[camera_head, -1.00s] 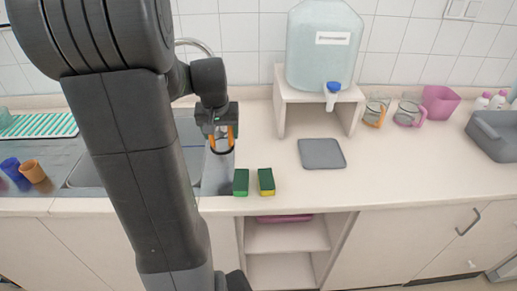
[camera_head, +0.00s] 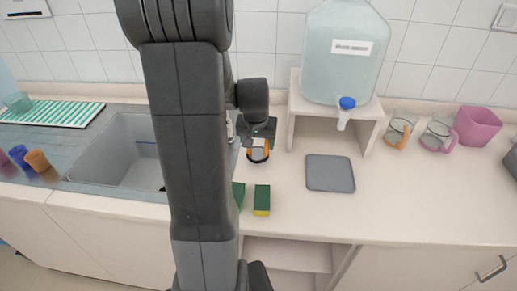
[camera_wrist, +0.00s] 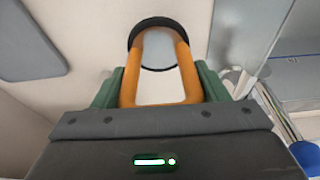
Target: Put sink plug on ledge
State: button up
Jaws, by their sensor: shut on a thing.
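The sink plug (camera_head: 258,158) is a round piece with a black rim, hanging below my gripper (camera_head: 258,145). In the wrist view the plug (camera_wrist: 157,22) shows its black rim and a pale centre. My gripper (camera_wrist: 158,85) is shut on it, and orange parts run from the gripper to the rim. In the head view they hang above the counter, just right of the sink basin (camera_head: 125,178). A ledge could be the raised strip (camera_head: 272,91) along the wall behind the counter; I cannot tell if it is the one named.
Two green and yellow sponges (camera_head: 262,200) stand near the counter's front edge; my arm partly hides one. A grey mat (camera_head: 330,173) lies to the right. A wooden stand (camera_head: 337,110) holds a large water bottle (camera_head: 345,65). Mugs (camera_head: 400,130) stand farther right.

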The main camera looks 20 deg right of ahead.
aim_at(258, 152)
jog(key=shift+f, duration=1.5)
jog(key=shift+f, duration=0.2)
jog(key=o, duration=1.1)
jog(key=shift+r, duration=0.2)
jog(key=v, duration=1.2)
jog(key=shift+d, duration=0.1)
